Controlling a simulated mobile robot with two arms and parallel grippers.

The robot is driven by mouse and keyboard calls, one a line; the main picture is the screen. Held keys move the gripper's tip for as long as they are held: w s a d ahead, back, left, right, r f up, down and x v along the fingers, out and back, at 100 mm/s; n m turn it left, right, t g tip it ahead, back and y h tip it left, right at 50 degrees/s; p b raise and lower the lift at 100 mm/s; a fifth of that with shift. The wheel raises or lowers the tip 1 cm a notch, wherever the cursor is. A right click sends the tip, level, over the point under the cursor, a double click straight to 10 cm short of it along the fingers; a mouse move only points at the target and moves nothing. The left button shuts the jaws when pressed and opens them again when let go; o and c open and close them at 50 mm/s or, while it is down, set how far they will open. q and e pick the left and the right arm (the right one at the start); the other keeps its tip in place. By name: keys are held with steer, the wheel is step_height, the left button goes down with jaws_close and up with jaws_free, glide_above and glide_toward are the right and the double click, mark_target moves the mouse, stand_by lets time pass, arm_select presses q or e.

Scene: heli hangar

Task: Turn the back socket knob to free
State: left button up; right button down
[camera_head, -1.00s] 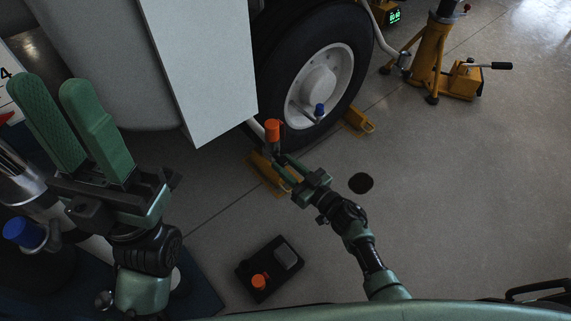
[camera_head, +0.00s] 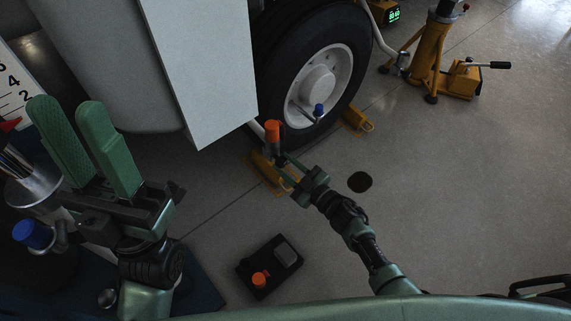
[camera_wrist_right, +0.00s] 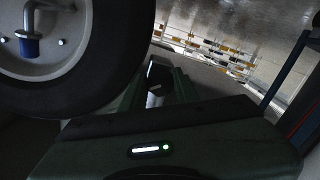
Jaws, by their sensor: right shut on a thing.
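No part in view is plainly marked as the back socket knob. An upright orange cap (camera_head: 272,132) with a dark lower part stands by the tire, above a yellow chock. My right gripper (camera_head: 283,163) is at the dark part just below this cap. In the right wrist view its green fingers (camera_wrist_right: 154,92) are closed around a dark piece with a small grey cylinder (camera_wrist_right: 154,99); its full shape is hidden. A blue knob (camera_head: 319,110) sits on the wheel hub; it also shows in the wrist view (camera_wrist_right: 29,47). My left gripper (camera_head: 88,152) is open and empty at the left.
The wheel (camera_head: 322,83) and a white panel (camera_head: 203,75) stand beside my right gripper. A dark box with an orange knob (camera_head: 260,280) lies on the floor. A blue-capped metal piece (camera_head: 33,234) is near my left gripper.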

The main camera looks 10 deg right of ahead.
stand_by(0.3)
steer(key=c, duration=1.1)
jaws_free()
steer(key=shift+o, duration=0.2)
steer(key=p+v, duration=0.2)
steer(key=v, duration=0.6)
steer(key=shift+p, duration=0.35)
